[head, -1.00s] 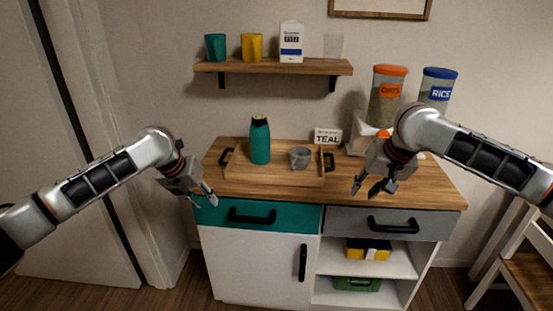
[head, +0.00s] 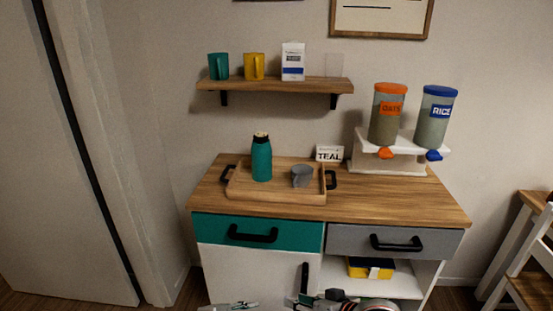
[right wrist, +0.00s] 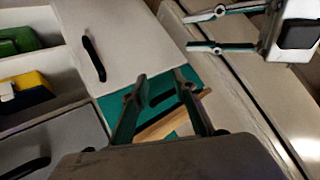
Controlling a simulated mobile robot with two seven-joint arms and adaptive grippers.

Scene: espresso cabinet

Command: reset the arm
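My right gripper (head: 300,299) is at the bottom edge of the head view, low in front of the white cabinet door. In the right wrist view its two fingers (right wrist: 160,76) stand apart with nothing between them. My left gripper (head: 230,306) barely shows at the bottom edge of the head view. It also shows in the right wrist view (right wrist: 188,32), at the upper right, with its fingers apart and empty. Most of both arms is out of the head view.
The cabinet has a teal drawer (head: 225,230), a grey drawer (head: 350,240) and a wooden top (head: 410,203). A tray (head: 275,196) there holds a teal bottle (head: 262,160) and a grey cup (head: 301,176). Dispensers (head: 388,120) stand at the right; a chair (head: 530,260) stands beyond.

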